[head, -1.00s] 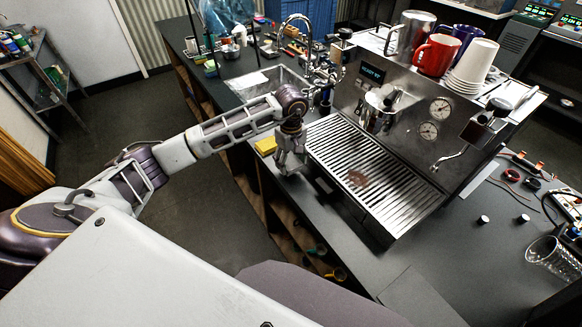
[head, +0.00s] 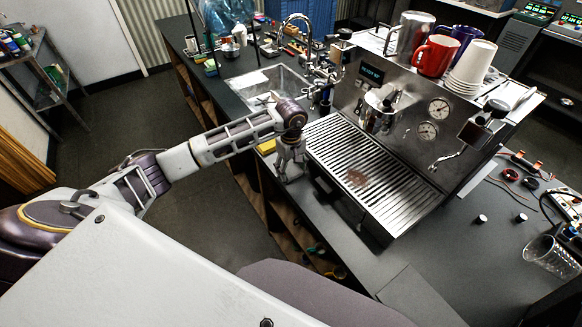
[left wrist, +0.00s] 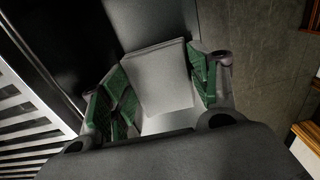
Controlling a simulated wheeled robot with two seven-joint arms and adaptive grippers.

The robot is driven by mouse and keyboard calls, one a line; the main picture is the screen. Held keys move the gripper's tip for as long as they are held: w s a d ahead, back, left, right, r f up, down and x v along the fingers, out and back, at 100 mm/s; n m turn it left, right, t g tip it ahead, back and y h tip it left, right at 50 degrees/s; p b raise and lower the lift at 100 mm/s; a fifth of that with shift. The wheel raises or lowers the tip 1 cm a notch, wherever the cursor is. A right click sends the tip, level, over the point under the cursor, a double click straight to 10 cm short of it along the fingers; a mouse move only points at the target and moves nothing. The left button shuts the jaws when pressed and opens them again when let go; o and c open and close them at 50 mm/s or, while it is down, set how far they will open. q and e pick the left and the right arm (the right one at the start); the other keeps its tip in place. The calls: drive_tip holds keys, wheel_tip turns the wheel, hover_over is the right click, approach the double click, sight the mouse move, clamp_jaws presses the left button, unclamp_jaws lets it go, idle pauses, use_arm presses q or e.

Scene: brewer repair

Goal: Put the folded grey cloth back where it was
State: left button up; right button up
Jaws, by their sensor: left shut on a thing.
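The folded grey cloth (left wrist: 158,78) shows in the left wrist view as a flat, light-grey square between the green finger pads. My left gripper (head: 288,172) is shut on it. In the head view this gripper points down, just above the counter's front edge, to the left of the espresso machine's drip tray (head: 370,178). The cloth itself is hard to make out in the head view, and I cannot tell whether it touches the counter. A brown stain (head: 357,178) lies on the drip tray's slats. My right gripper is not in view.
The espresso machine (head: 440,120) carries a red mug (head: 437,54) and stacked white cups (head: 474,68). A yellow sponge (head: 266,147) lies behind my left gripper, near the sink (head: 268,84). A clear glass (head: 551,255) stands at right.

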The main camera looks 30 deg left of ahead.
sight(291, 170)
use_arm(q)
drive_tip(key=shift+f, duration=0.1)
drive_tip(key=o, duration=0.6)
drive_tip(key=shift+r, duration=0.25)
drive_tip(key=shift+r+b, duration=1.35)
drive_tip(key=shift+r, duration=4.55)
